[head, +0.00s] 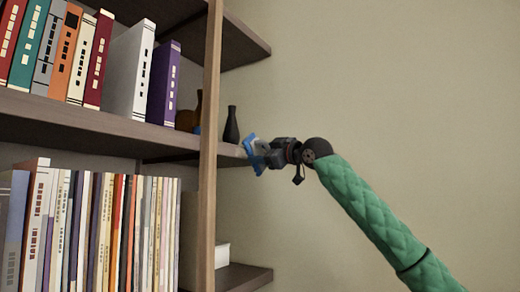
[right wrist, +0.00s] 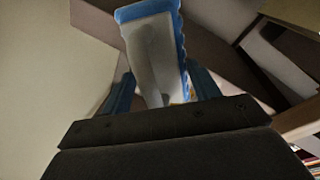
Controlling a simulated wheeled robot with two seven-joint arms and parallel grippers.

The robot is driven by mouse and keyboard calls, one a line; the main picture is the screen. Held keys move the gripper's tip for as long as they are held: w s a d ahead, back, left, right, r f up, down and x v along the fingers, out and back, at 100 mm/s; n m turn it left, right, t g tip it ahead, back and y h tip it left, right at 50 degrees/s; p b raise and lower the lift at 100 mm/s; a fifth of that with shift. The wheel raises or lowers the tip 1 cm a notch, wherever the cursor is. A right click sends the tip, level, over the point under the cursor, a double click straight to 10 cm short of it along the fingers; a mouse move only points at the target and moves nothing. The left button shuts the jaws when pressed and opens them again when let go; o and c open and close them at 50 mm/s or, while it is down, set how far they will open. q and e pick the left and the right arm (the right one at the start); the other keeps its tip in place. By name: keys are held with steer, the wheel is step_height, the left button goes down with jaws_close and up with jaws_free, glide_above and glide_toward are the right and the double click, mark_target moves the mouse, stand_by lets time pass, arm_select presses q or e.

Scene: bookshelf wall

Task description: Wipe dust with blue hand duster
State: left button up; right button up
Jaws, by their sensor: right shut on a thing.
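My right gripper (head: 268,152) is shut on the blue hand duster (head: 255,164), at the open right end of the middle shelf (head: 170,136). The duster has a blue edge and a pale grey-white back. In the right wrist view the duster (right wrist: 152,40) stands out between the two dark blue fingers of my right gripper (right wrist: 163,82). The duster is beside the shelf's end; I cannot tell whether it touches the board. I can make out no dust. My left gripper is not in view.
A dark vase (head: 231,126) stands on the middle shelf, close left of the duster. An upright wooden post (head: 209,150) is left of it. Books fill the shelves at left. The wall (head: 400,90) at right is bare.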

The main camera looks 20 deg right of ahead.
steer(key=shift+w+d+f+p, duration=0.1)
steer(key=shift+w+d+p, duration=0.9)
steer(key=shift+d+p, duration=0.4)
steer(key=shift+s+a, duration=0.6)
steer(key=shift+a, duration=0.35)
steer(key=shift+s+a, duration=0.1)
steer(key=shift+s+a+b, duration=0.3)
steer(key=shift+s+a, duration=0.8)
steer(key=shift+a, duration=0.3)
steer(key=shift+s+a+b, duration=0.25)
steer(key=shift+s+a, duration=0.85)
steer(key=shift+a, duration=0.25)
steer(key=shift+s+a+b, duration=0.3)
steer(key=shift+s+a, duration=0.8)
steer(key=shift+a, duration=0.3)
steer(key=shift+d, duration=0.1)
